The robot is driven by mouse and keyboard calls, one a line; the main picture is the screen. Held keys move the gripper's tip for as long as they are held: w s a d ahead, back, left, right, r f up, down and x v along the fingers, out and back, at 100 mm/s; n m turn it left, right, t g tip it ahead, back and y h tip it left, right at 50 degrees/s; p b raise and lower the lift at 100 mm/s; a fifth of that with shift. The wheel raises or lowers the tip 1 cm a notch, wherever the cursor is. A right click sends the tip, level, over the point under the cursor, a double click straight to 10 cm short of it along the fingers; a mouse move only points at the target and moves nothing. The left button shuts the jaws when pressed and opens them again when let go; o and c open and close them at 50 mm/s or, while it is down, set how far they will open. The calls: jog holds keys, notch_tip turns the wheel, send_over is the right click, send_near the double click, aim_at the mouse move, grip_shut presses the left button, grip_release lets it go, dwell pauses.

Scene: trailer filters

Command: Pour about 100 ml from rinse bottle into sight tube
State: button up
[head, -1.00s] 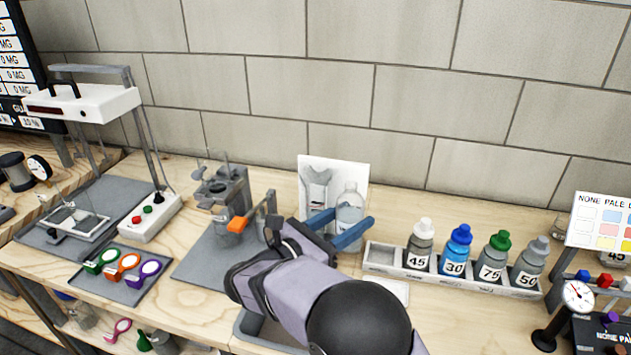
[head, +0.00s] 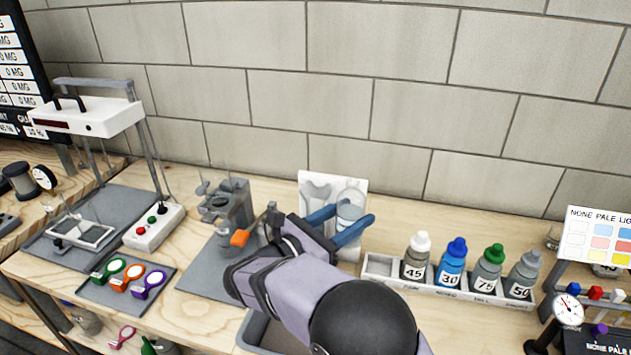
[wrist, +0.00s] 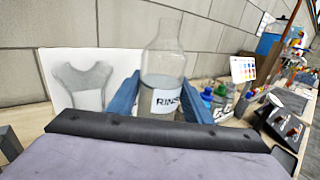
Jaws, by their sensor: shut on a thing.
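The rinse bottle (head: 350,205) is clear, with a white label reading "RINS" in the wrist view (wrist: 166,101). It stands upright between the two blue fingers of my gripper (head: 346,228), which are shut on it. In the wrist view the fingers (wrist: 162,104) flank the bottle on both sides. Its lower part looks greyer, but the liquid level is hard to read. A grey stand with thin clear glass parts (head: 228,203) and an orange lever is left of my gripper; I cannot tell for sure whether the sight tube is there.
A white board with grey outlines (head: 316,190) stands behind the bottle. A pale rack (head: 378,268) holds several capped, numbered bottles to the right. Colored loops (head: 128,273) lie on a dark mat to the left. A block wall closes off the back.

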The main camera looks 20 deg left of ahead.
dwell(0.5)
notch_tip(320, 180, down, 4)
jog(key=shift+b, duration=1.1)
jog(key=shift+r+n+p, duration=0.25)
jog(key=shift+n+p, duration=0.15)
jog(key=shift+p, duration=0.15)
